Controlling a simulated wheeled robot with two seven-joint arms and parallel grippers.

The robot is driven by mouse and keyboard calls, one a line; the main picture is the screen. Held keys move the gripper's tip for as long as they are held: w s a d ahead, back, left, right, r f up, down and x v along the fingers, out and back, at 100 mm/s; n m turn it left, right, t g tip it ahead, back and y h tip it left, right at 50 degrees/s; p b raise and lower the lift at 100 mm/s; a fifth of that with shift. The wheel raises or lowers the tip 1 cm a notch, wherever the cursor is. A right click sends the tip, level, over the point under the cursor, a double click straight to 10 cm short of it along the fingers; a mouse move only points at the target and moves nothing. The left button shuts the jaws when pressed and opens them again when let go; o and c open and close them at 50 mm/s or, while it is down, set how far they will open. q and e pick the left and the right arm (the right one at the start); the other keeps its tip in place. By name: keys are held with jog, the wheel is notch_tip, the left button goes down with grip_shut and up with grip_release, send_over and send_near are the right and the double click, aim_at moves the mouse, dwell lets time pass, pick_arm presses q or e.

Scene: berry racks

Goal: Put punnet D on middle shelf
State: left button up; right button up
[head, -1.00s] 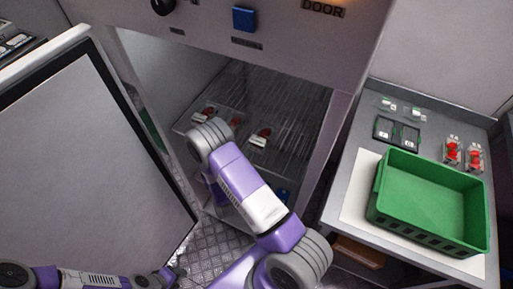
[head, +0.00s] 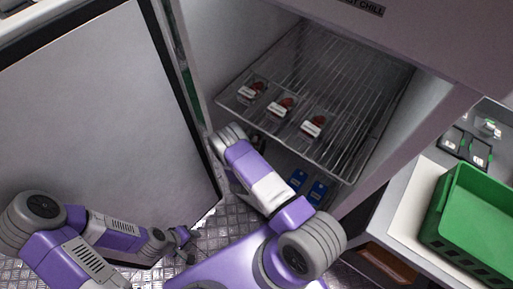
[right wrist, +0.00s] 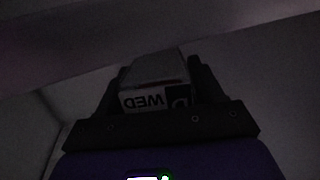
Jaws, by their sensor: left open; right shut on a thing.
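Punnet D (right wrist: 155,100) is a small clear box with a label reading WED and a D, upside down in the right wrist view. My right gripper (right wrist: 155,88) is shut on it, with a finger on each side. In the head view my right arm reaches into the open cabinet at the wire shelf's front left; its gripper and the punnet are mostly hidden there. A wire shelf (head: 350,130) holds three labelled punnets of red berries in a row (head: 250,90). I cannot tell which shelf level this is. My left gripper (head: 185,243) is open and empty, low beside the door.
The open cabinet door (head: 100,120) stands at left. Blue packs (head: 317,191) lie below the wire shelf. A green crate (head: 470,225) stands on the bench at right, with dark trays (head: 467,147) behind it. The shelf's right and rear parts are clear.

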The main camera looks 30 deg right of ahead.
notch_tip(320, 180, down, 3)
jog(key=shift+r+b, duration=0.1)
jog(key=shift+b, duration=0.4)
jog(key=o, duration=1.1)
jog(key=shift+s+a+r, duration=0.1)
jog(key=shift+a, duration=0.05)
jog(key=p+v, duration=0.3)
jog(key=v, duration=0.8)
jog(key=shift+s+a+p, duration=0.2)
jog(key=shift+a+p, duration=0.05)
jog(key=shift+p, duration=0.15)
